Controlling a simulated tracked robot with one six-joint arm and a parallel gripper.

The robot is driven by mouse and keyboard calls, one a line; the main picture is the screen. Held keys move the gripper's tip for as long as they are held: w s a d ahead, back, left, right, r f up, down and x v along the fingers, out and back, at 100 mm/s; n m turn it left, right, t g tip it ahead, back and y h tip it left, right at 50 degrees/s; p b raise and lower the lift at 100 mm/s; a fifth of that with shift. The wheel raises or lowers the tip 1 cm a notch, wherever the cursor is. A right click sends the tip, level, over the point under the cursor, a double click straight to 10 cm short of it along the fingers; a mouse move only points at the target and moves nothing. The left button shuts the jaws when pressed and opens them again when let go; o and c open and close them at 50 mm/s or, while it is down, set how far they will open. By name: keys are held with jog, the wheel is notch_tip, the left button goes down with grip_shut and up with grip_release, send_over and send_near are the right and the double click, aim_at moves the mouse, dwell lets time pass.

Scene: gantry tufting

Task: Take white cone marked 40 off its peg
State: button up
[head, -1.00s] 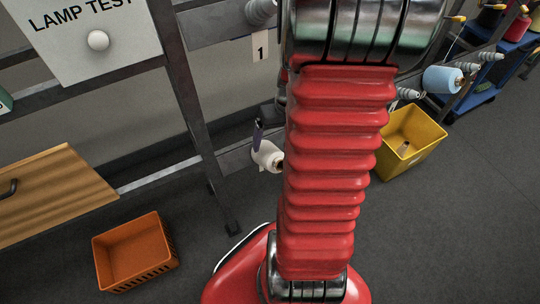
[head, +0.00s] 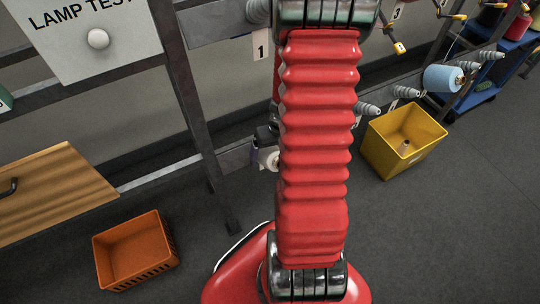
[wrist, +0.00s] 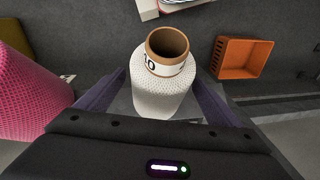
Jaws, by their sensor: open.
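A white cone (wrist: 163,92) with a brown tube end and a partly turned label, its number hard to read, sits between the two purple fingers of my open gripper (wrist: 160,88) in the wrist view. The fingers stand one on each side of it; I cannot tell whether they touch it. In the head view the white cone (head: 268,158) shows only in part, left of my red arm, with my dark gripper (head: 264,138) at it. Its peg is hidden.
A pink cone (wrist: 30,98) stands close on the left in the wrist view. An orange crate (head: 134,252) and a yellow bin (head: 404,140) stand on the floor. A blue cone (head: 442,78) is on a peg farther right. A wooden board (head: 55,190) juts out at the left.

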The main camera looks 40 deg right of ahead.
jog(key=shift+c, duration=0.5)
jog(key=c, duration=1.5)
jog(key=shift+o, duration=0.2)
jog(key=shift+s+a+r, duration=0.1)
jog(key=shift+s+r, duration=0.25)
jog(key=shift+s, duration=0.1)
jog(key=shift+r, duration=0.1)
